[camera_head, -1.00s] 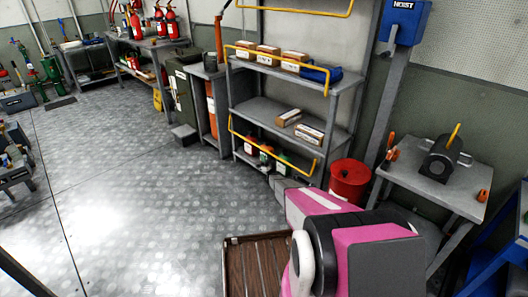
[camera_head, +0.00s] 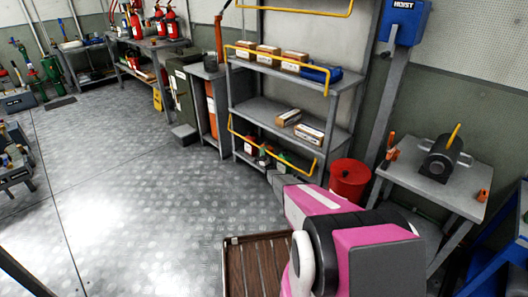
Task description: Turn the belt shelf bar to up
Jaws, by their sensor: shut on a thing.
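The grey shelf rack (camera_head: 262,108) stands at the back centre with yellow bars across its front. The lowest yellow bar (camera_head: 298,168) hangs in front of the bottom shelf; I take it as the belt shelf bar. Another yellow bar (camera_head: 310,84) runs along the shelf with boxes, and a third (camera_head: 300,11) shows at the top edge. My pink and grey arm reaches from the lower right to the lowest bar. My gripper (camera_head: 264,163) is small and dark at the middle of that bar, shut on it. Its fingers are partly hidden by my own wrist.
A red drum (camera_head: 349,180) stands right of the rack. A small grey table (camera_head: 425,190) with a motor-like part (camera_head: 442,158) is farther right. A brown slatted crate or pallet (camera_head: 256,265) lies beside my arm. The floor (camera_head: 150,185) on the left is open.

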